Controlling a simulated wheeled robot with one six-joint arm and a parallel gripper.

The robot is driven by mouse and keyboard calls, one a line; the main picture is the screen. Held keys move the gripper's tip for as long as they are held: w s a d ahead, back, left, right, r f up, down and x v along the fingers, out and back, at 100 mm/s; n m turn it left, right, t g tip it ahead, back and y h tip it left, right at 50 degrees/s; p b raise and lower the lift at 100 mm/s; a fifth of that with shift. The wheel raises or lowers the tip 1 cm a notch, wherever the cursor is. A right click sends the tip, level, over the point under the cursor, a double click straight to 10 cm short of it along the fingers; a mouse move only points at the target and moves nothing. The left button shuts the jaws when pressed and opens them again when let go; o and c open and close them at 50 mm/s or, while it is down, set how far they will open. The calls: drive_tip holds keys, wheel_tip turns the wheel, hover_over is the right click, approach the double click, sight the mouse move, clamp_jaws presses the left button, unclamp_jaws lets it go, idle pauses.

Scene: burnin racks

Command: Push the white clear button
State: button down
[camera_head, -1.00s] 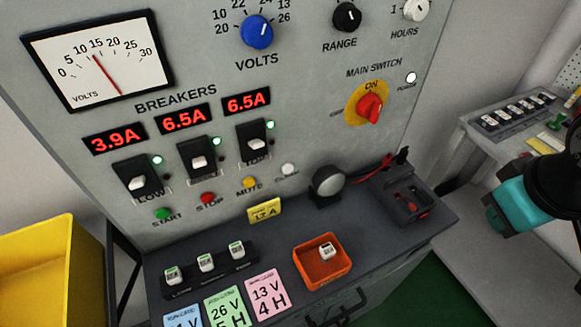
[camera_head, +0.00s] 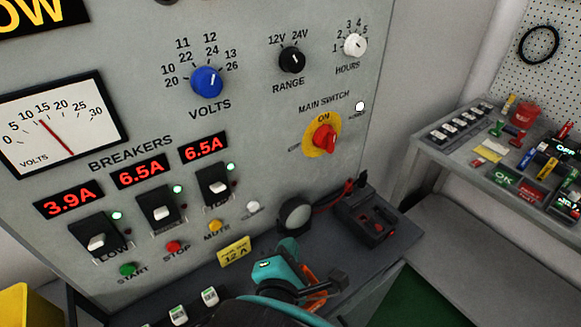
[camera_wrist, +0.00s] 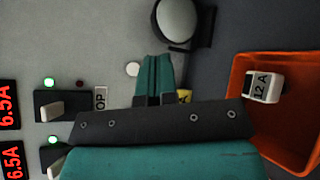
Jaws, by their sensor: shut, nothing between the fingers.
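The white clear button (camera_head: 253,207) is the small round white button at the right end of the button row on the grey panel. It also shows in the wrist view (camera_wrist: 132,68), just left of my fingertips. My gripper (camera_wrist: 156,58) is teal, with its fingers together and empty. In the head view my gripper (camera_head: 284,262) is in front of the panel's lower part, below and to the right of the button. A gap shows between fingertips and button in both views; their depth apart is hard to tell.
The yellow mute button (camera_head: 214,226) is left of the clear button, and a round dark-rimmed lamp (camera_head: 295,215) is to its right. A yellow 12 A tag (camera_head: 235,251) is below. An orange tray (camera_wrist: 240,105) holds a white 12 A piece (camera_wrist: 263,86).

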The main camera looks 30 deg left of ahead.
sight(253, 206)
drive_tip(key=w+a+b, duration=0.4)
drive_tip(key=a, duration=0.3)
drive_tip(key=shift+a, duration=0.4)
idle(2.0)
drive_tip(key=shift+w+a+b, duration=0.25)
drive_tip(key=shift+a+b, duration=0.05)
drive_tip(key=shift+a, duration=0.05)
